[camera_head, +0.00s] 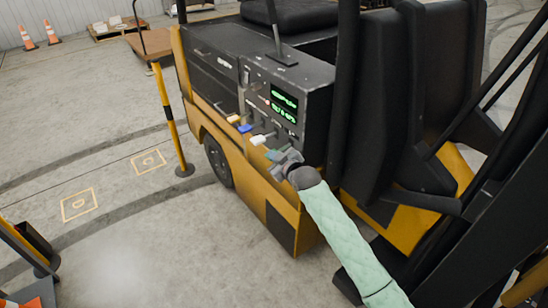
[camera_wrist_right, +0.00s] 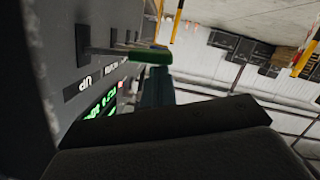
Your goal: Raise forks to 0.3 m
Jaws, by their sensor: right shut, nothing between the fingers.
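The yellow and black forklift (camera_head: 250,195) has a dark control panel (camera_head: 262,85) with a green-lit display (camera_head: 284,104). Its text is too small to read. Short levers stick out below, with a yellow knob (camera_head: 233,118), a blue knob (camera_head: 245,128) and a white knob (camera_head: 258,139). A green knob (camera_wrist_right: 150,56) on a lever shows in the right wrist view. My right gripper (camera_head: 280,158) is shut and empty at the right end of this row, close to the green knob. Whether they touch I cannot tell. My left gripper is out of view. The forks are not clearly visible.
A yellow and black post (camera_head: 170,120) stands left of the forklift. Orange cones (camera_head: 51,32) and a pallet (camera_head: 118,28) are at the far left. Dark mast parts (camera_head: 490,190) rise at the right. The floor at left centre is clear.

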